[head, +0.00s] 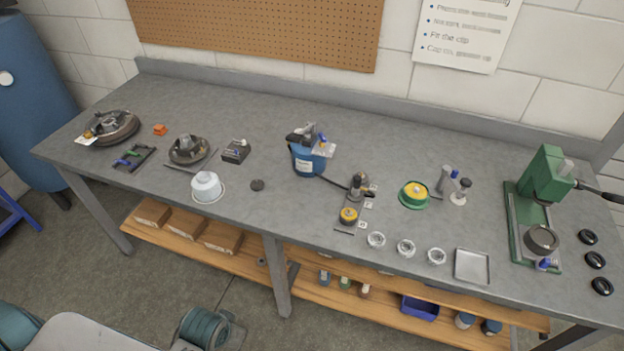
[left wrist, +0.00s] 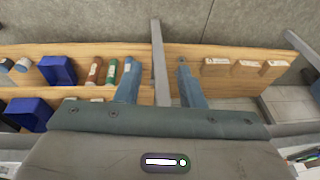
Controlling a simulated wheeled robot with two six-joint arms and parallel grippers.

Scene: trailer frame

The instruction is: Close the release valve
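No part is clearly marked as the release valve, and I cannot tell whether any valve is open or closed. A blue pump-like canister (head: 307,160) with a dark handle and a small blue knob (head: 322,140) stands mid-bench. A dark hose runs from it to a small fitting (head: 358,186). A green press (head: 548,175) with a dark lever stands at the right, with a blue knob (head: 543,264) at its base. My left gripper (left wrist: 157,75) shows in the left wrist view, its two teal fingers apart and empty, with the lower shelf behind them. My right gripper is not in view.
The grey bench (head: 255,110) carries a round drum (head: 112,127), a white domed pot (head: 206,187), a green-rimmed dish (head: 414,194), several clear rings and a square tray (head: 472,266). Wooden shelves (head: 390,285) lie below. The bench's rear strip is mostly clear.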

